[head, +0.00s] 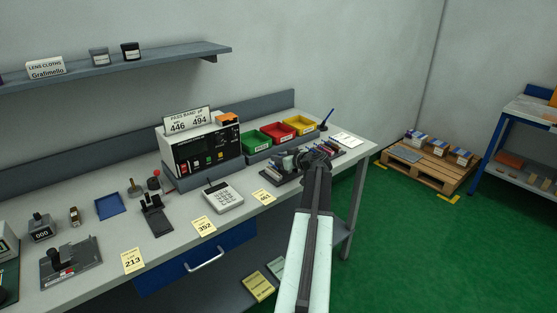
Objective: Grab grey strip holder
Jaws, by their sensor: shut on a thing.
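My gripper (304,158) is at the right part of the bench, over a dark rack (275,178) that holds several small items. It is shut on a small grey piece at its fingertips, which looks like the grey strip holder (288,162). My arm and gripper hide part of the holder and the rack. I cannot tell whether the holder is still touching the rack.
Green, red and yellow bins (257,140) stand behind the rack. A black-and-white tester (203,150) and a calculator-like keypad (222,196) are to the left. A white pad (347,140) lies near the bench's right end. A pallet (428,165) with boxes stands beyond.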

